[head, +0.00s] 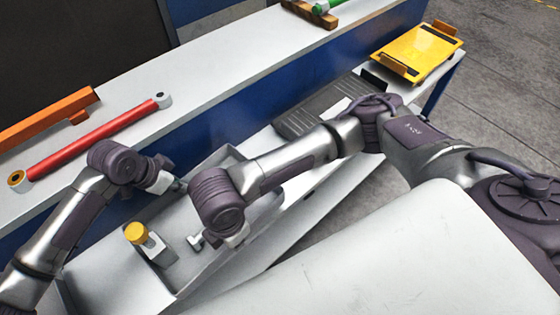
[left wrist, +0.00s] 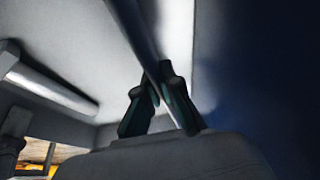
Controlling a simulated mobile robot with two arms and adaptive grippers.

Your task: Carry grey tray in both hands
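The grey tray (head: 88,274) is a long, shallow metal tray beside the bench in the head view. In it stand a grey casting with a yellow round top (head: 137,233) and a smaller grey piece (head: 196,241). My left gripper (head: 179,186) is at the tray's bench-side wall. In the left wrist view its dark fingers (left wrist: 160,88) close on both sides of a thin wall edge. My right gripper (head: 238,238) is at the tray's near side, mostly hidden under its own wrist; its fingers cannot be made out.
The pale bench (head: 205,65) with a blue front runs behind the tray. A dark ribbed panel (head: 322,108) lies right of the tray. Bare floor (head: 510,60) shows at right.

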